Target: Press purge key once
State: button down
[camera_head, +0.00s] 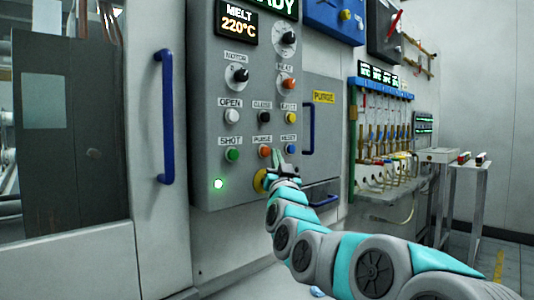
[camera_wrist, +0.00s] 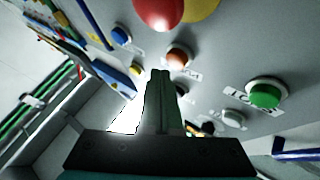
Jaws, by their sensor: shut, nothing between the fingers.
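The purge key is an orange round button (camera_head: 265,152) under a PURGE label, in the lower button row of the grey control panel (camera_head: 215,182). In the wrist view, the panel is upside down and the orange button (camera_wrist: 178,57) is just above and right of the fingertips. My gripper (camera_head: 279,158) is shut and empty, its tips in front of the panel just right of the orange button. It also shows in the wrist view (camera_wrist: 160,74), with its fingers together, covering part of the labels. I cannot tell whether the tips touch the panel.
A green SHOT button (camera_head: 233,154) is left of the purge key and a blue RESET button (camera_head: 289,149) is right. A red mushroom button (camera_wrist: 158,10) with a yellow base is close by. Blue handles (camera_head: 165,115) stick out left and right.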

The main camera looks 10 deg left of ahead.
jog(key=shift+w+a, duration=0.15)
dwell(0.7)
jog(key=shift+w+a, duration=0.15)
jog(key=shift+a, duration=0.05)
jog(key=shift+w+a, duration=0.25)
jog(key=shift+a, duration=0.1)
dwell(0.8)
jog(key=shift+s+d, duration=0.1)
dwell(0.4)
jog(key=shift+s+d+b, duration=0.4)
jog(key=shift+s+d, duration=0.05)
jog(key=shift+d, duration=0.1)
jog(key=s+d+b, duration=0.1)
jog(key=d, duration=0.1)
jog(key=s+d+b, duration=0.1)
jog(key=s+d, duration=0.1)
jog(key=shift+b, duration=0.35)
